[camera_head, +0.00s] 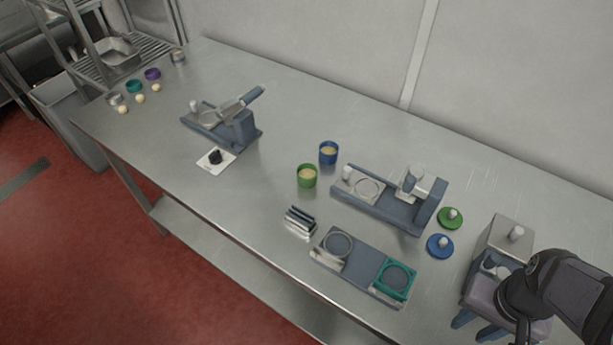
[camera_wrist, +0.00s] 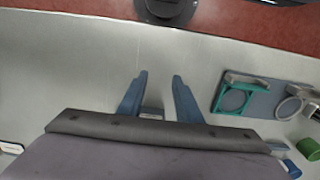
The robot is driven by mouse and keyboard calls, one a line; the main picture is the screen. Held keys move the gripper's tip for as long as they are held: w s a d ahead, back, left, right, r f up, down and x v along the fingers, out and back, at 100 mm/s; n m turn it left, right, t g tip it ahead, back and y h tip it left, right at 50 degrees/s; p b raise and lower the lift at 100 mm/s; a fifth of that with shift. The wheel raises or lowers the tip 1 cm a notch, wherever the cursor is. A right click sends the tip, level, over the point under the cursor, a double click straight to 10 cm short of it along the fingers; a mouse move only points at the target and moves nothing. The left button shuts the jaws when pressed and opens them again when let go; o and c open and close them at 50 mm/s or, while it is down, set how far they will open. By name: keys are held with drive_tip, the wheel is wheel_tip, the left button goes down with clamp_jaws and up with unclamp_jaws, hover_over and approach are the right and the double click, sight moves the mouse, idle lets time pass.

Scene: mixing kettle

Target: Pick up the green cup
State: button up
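The green cup (camera_head: 307,176) stands upright on the steel table, near its middle, with pale contents inside. A blue cup (camera_head: 328,152) with similar contents stands just behind it to the right. In the wrist view a green thing (camera_wrist: 308,148) shows at the right edge; I cannot tell whether it is the green cup. My gripper (camera_head: 480,325) is at the lower right of the head view, far from the green cup. In the wrist view my gripper (camera_wrist: 160,90) has its two blue fingers apart, with nothing between them.
Between my gripper and the cup lie a plate with a teal ring (camera_head: 393,279), a blue-grey fixture (camera_head: 390,200) and green (camera_head: 450,217) and blue lids (camera_head: 439,245). A small dark stack (camera_head: 299,221) lies in front of the cup. A press-like device (camera_head: 222,122) stands left.

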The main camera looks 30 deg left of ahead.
drive_tip(key=shift+o, duration=0.4)
drive_tip(key=o, duration=0.8)
